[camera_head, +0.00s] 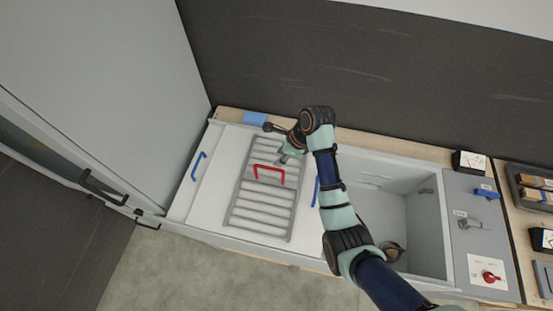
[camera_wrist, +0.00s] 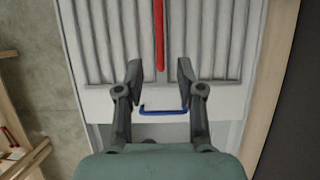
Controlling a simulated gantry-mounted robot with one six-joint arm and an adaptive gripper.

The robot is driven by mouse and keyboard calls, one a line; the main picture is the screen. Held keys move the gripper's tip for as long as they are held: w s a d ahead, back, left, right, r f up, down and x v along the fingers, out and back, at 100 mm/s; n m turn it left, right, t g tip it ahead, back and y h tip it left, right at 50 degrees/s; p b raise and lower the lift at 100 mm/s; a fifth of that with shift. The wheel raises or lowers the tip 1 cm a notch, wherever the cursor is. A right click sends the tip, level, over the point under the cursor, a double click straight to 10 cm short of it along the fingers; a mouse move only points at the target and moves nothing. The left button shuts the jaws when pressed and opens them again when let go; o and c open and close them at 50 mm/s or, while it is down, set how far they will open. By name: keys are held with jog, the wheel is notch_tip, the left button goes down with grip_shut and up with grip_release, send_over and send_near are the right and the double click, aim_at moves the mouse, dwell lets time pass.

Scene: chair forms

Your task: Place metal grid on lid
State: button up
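The metal grid (camera_head: 262,216) is a grey slatted frame with a red handle (camera_head: 268,168). It lies flat on the white lid (camera_head: 209,203), which has a blue handle (camera_head: 198,166) at its left and another (camera_head: 315,190) at its right. My gripper (camera_head: 287,156) is at the back right of the grid, close to the red handle's right end. In the wrist view my gripper (camera_wrist: 160,71) is open, with a gap between its fingers. The red handle (camera_wrist: 159,35) ends in line with that gap; I cannot tell the height between them.
An open basin (camera_head: 425,235) right of the lid holds a small round object (camera_head: 392,250). A control panel (camera_head: 487,230) with a red knob stands further right. A tall grey cabinet wall (camera_head: 110,85) rises at the left, and a dark wall (camera_head: 380,80) stands behind.

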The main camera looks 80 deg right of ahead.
jog(key=shift+r, duration=0.1)
dwell(0.3)
jog(key=w+a+r+n+t+h, duration=0.15)
jog(key=w+a+r+n, duration=0.25)
jog(key=w+a+n, duration=0.55)
jog(key=w+a+r+n+t, duration=0.2)
jog(key=w+a+r+n, duration=0.2)
jog(key=w+a+n, duration=0.5)
jog(key=a+r+n+t, duration=0.1)
jog(key=a+r+n, duration=0.3)
jog(key=a+n, duration=0.2)
jog(key=s+a+r+n+t+y, duration=0.1)
jog(key=a+r+n, duration=0.3)
jog(key=a, duration=0.6)
jog(key=a+r+n+t, duration=0.3)
jog(key=a+r+n, duration=0.2)
jog(key=a+n, duration=0.3)
jog(key=shift+s+a+y, duration=0.25)
jog(key=shift+a+y, duration=0.1)
